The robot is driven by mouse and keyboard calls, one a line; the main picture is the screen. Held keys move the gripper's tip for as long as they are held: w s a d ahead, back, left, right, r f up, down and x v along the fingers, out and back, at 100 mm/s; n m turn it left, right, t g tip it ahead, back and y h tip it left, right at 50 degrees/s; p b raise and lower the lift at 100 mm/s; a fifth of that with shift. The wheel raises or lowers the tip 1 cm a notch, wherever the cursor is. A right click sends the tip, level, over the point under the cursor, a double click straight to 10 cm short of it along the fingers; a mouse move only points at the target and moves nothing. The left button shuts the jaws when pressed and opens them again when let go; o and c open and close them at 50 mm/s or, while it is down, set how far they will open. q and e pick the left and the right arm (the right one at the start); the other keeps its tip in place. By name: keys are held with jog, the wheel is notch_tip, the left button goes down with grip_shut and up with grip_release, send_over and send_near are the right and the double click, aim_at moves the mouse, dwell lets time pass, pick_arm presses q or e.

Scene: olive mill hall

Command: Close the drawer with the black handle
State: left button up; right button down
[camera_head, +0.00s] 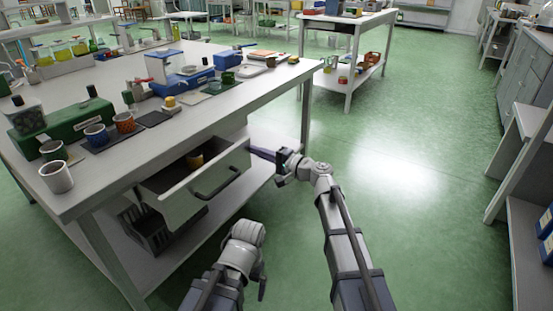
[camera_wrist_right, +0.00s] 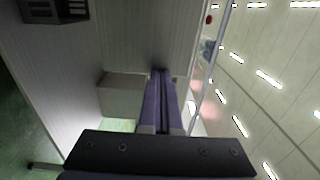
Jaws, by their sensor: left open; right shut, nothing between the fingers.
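The drawer (camera_head: 181,207) under the near bench is pulled out, its pale front standing clear of the bench. Its black handle (camera_head: 216,183) is on that front.
The bench top (camera_head: 225,105) carries cups, blue and green devices and bottles. A dark crate (camera_head: 150,230) stands on the lower shelf beneath the drawer. A second table (camera_head: 349,22) is at the back, and shelving (camera_head: 520,140) lines the right. Green floor between is clear.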

pick_arm(q)
jog(key=shift+d, duration=0.1)
pick_arm(e)
jog(key=x, duration=1.4)
jog(key=shift+w+a, duration=0.2)
jog(key=shift+w, duration=0.05)
pick_arm(q)
jog(key=shift+d, duration=0.65)
pick_arm(e)
jog(key=v, duration=1.5)
